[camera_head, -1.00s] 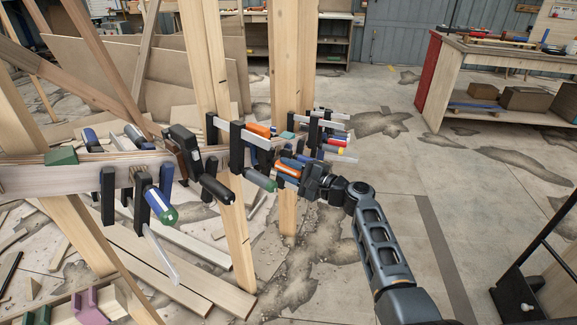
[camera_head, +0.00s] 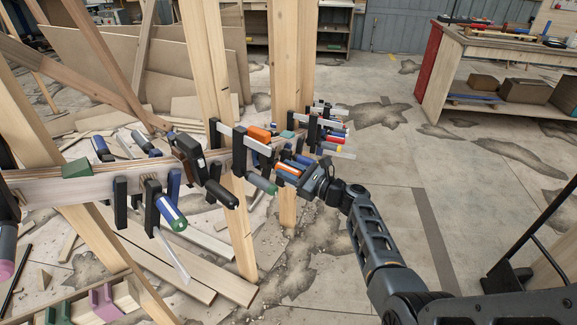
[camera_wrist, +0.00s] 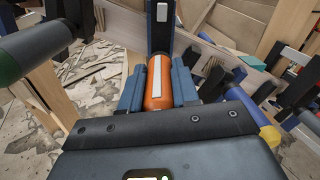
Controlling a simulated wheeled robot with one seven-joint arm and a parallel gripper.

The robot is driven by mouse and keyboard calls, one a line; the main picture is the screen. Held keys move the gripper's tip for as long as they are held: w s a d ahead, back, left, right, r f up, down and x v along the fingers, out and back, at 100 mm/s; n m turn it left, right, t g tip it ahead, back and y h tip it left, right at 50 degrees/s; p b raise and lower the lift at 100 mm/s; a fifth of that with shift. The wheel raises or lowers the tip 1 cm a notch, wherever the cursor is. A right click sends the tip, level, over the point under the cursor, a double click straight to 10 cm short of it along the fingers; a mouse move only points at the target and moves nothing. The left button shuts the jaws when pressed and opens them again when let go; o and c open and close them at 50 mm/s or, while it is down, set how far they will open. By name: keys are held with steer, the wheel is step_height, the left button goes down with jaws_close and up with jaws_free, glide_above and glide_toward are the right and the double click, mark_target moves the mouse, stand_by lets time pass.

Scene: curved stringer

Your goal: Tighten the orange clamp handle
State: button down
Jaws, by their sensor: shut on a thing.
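The orange clamp handle (camera_wrist: 158,88) lies between the two blue-grey fingers of my gripper (camera_wrist: 158,76) in the wrist view. The fingers touch or nearly touch it on both sides, and my gripper is shut on it. A pale strip runs along the handle's upper face. A dark clamp bar stands just beyond it. In the head view the handle (camera_head: 288,168) shows small and partly hidden by my gripper (camera_head: 301,174), which reaches in from the right at the curved wooden stringer. The clamp's jaws on the wood are mostly hidden.
Another orange handle (camera_head: 260,134) sits further left. A green-tipped dark handle (camera_head: 262,184) is close on the left, and a blue, yellow-ended handle (camera_wrist: 250,112) close on the right. Several more clamps line the stringer (camera_head: 100,183). Wooden posts (camera_head: 287,75) stand behind.

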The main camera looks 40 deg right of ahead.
steer(key=shift+m+p, duration=0.6)
steer(key=shift+m, duration=0.6)
steer(key=c, duration=0.8)
jaws_free()
steer(key=s, duration=0.2)
steer(key=s+d, duration=0.1)
steer(key=s, duration=0.4)
steer(key=shift+s+d, duration=0.2)
steer(key=shift+s, duration=0.2)
